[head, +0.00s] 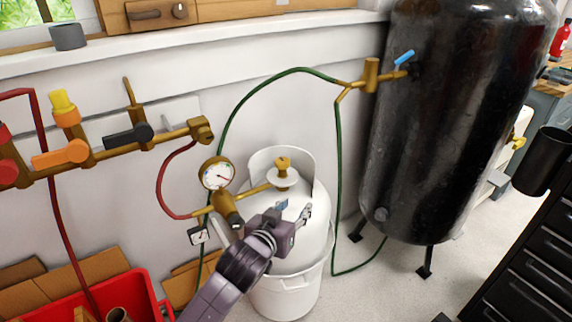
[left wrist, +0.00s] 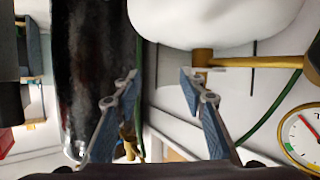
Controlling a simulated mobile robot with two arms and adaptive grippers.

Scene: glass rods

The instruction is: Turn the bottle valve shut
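The white gas bottle (head: 318,240) stands against the wall, with a white collar behind its top. Its brass valve (head: 283,165) rises above a white disc (head: 283,178), and a brass pipe leads left to a round gauge (head: 217,174). My left gripper (head: 295,208) is open and empty, in front of the bottle and below the valve. In the left wrist view its fingers (left wrist: 160,88) are spread. A brass fitting (left wrist: 202,58) shows by the right fingertip, against a white rounded surface; I cannot tell whether they touch. My right gripper is out of view.
A black tank (head: 440,120) on legs stands to the right, joined by a green hose (head: 240,98). A brass manifold (head: 105,152) with coloured handles is at the left. A red crate (head: 130,295) and a dark cabinet (head: 525,250) flank the floor.

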